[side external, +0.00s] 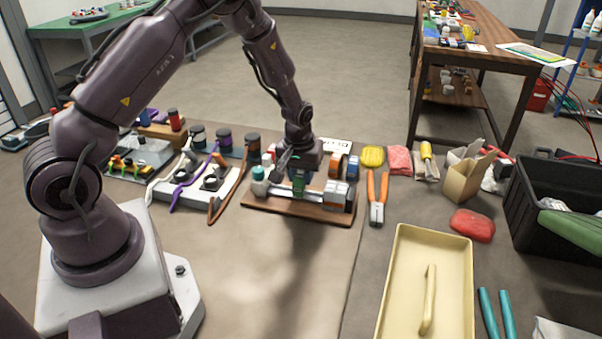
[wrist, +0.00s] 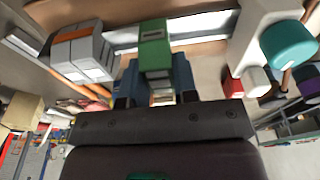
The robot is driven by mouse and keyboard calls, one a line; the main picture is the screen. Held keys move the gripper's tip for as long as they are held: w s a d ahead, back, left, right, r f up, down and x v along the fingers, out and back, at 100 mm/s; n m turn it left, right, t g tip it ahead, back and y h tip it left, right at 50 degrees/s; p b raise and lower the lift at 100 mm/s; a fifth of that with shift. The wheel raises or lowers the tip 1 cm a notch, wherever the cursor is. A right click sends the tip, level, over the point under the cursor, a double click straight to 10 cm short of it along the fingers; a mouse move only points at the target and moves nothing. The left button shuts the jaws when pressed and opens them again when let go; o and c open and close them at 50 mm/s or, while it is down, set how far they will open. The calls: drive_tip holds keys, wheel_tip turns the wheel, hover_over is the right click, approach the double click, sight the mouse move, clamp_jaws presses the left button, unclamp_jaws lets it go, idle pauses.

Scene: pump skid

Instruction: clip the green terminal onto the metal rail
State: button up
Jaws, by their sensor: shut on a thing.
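The green terminal (side external: 299,184) is held between the fingers of my gripper (side external: 299,172), over the middle of the metal rail (side external: 279,190). In the wrist view the green terminal (wrist: 154,50) stands out from between the blue fingers of my gripper (wrist: 156,85), its far end overlapping the bright rail (wrist: 203,27). I cannot tell whether it touches the rail or is seated on it. The rail lies on a brown wooden board (side external: 290,210). Grey and orange blocks (side external: 336,195) sit at the rail's right end.
A white part with a teal cap (side external: 259,180) stands at the rail's left end; it looms close in the wrist view (wrist: 288,44). Orange-handled pliers (side external: 377,197) lie right of the board. A cream tray (side external: 398,285) stands at front right. The mat in front is clear.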

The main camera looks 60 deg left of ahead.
drive_tip(key=shift+f, duration=1.05)
idle(0.4)
drive_tip(key=o, duration=1)
drive_tip(key=shift+r, duration=0.15)
